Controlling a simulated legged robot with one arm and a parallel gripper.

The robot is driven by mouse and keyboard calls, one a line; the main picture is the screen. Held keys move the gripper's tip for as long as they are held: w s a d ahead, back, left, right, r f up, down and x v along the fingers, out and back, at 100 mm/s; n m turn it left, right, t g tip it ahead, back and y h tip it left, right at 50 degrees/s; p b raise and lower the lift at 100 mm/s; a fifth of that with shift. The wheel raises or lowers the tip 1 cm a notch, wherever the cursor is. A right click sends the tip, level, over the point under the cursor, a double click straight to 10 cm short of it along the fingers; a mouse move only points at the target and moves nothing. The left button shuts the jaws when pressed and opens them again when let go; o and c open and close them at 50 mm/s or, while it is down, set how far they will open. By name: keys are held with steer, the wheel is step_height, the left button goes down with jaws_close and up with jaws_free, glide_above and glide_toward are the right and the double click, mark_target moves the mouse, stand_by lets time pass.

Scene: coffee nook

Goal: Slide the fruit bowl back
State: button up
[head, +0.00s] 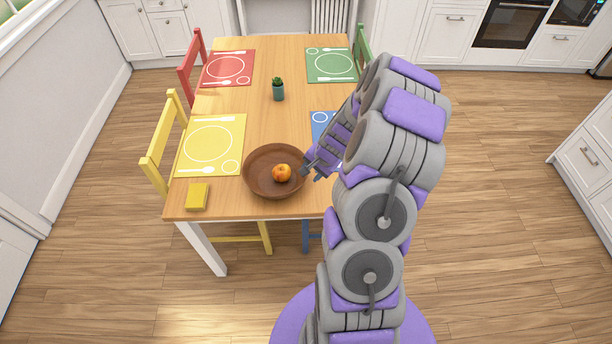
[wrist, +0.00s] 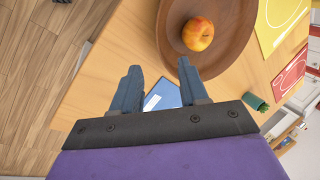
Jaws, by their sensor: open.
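The fruit bowl (head: 258,184) is a round brown wooden bowl near the front edge of the wooden table. An orange-red apple (head: 282,173) lies in it. My gripper (head: 312,172) is just right of the bowl's rim, with its jaws open and nothing between them. In the wrist view, the bowl (wrist: 232,48) and the apple (wrist: 198,34) show beyond my gripper (wrist: 158,78); one fingertip appears close to the rim. I cannot tell whether it touches. My arm hides part of the table's right side.
The table (head: 270,128) holds a yellow placemat (head: 190,162), a red placemat (head: 243,70), a green placemat (head: 318,66) and a partly hidden blue placemat (head: 318,118). A potted plant (head: 278,92) stands behind the bowl. A yellow block (head: 197,196) lies front left. Bare wood separates bowl and plant.

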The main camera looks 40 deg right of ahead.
steer(key=shift+v, duration=1.95)
steer(key=s+a+r+n+g+y, duration=0.15)
steer(key=s+a+r+n, duration=0.25)
steer(key=a+r, duration=0.5)
steer(key=s+a+r+n+g, duration=0.2)
steer(key=s+a+r+n, duration=0.3)
steer(key=a, duration=0.7)
steer(key=s+a+r+n+g+h, duration=0.1)
steer(key=s+a+r+n, duration=0.1)
steer(key=s, duration=0.7)
steer(key=s+a+r+n+g+h, duration=0.1)
steer(key=s+r, duration=0.4)
steer(key=s, duration=0.5)
steer(key=shift+a+n+g+h+b, duration=0.35)
steer(key=shift+a+n+h+b, duration=0.1)
steer(key=shift+a+n, duration=0.75)
steer(key=shift+a+r, duration=0.1)
